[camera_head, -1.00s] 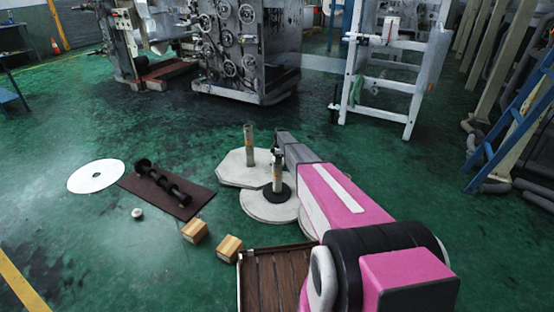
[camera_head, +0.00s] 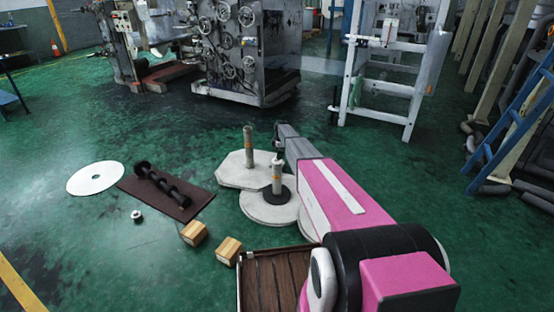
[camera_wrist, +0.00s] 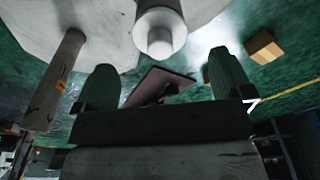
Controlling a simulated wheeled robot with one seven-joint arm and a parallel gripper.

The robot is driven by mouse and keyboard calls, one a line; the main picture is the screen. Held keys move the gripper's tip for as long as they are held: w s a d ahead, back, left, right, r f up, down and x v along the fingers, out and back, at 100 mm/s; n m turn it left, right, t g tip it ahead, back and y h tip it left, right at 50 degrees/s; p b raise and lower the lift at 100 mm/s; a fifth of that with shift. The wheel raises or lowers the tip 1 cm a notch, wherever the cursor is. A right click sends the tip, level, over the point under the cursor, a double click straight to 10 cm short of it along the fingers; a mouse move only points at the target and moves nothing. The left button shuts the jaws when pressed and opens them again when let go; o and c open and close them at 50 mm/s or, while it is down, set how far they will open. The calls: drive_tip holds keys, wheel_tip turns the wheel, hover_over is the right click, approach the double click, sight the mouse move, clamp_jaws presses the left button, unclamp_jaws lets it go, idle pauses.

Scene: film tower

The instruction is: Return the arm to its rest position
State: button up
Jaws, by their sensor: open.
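My arm (camera_head: 330,187) reaches from the lower right toward the middle of the head view. Its dark far end (camera_head: 287,137) is beside and behind the two posts, and the fingertips cannot be made out there. In the wrist view my gripper (camera_wrist: 160,62) has its two dark fingers wide apart with nothing between them. A pale, wide-capped post (camera_head: 277,177) stands upright on a round plate (camera_head: 268,212), with a black ring (camera_head: 278,194) around its foot. Its top (camera_wrist: 160,35) shows close beyond the fingers in the wrist view, apart from them.
A second post (camera_head: 249,147) stands on an octagonal plate (camera_head: 233,170). Left lie a brown mat (camera_head: 190,212) with a black roller (camera_head: 160,183), a white disc (camera_head: 95,178) and a small spool (camera_head: 137,216). Two wooden blocks (camera_head: 194,233) sit by a slatted tray (camera_head: 243,290). Machines stand behind.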

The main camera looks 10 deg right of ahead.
drive_tip(key=r, duration=0.4)
drive_tip(key=shift+d+r, duration=0.25)
drive_tip(key=s+r+m, duration=0.4)
drive_tip(key=s+m, duration=0.2)
drive_tip(key=s, duration=1.3)
drive_tip(key=s+r+m+h, duration=0.1)
drive_tip(key=s+r+m, duration=0.4)
drive_tip(key=s, duration=1.4)
drive_tip(key=s+a+r+m, duration=0.1)
drive_tip(key=s+r+m, duration=0.3)
drive_tip(key=s, duration=1.5)
drive_tip(key=m, duration=0.3)
drive_tip(key=shift+s+r+m, duration=0.2)
drive_tip(key=shift+r+m, duration=0.15)
drive_tip(key=shift+m, duration=0.05)
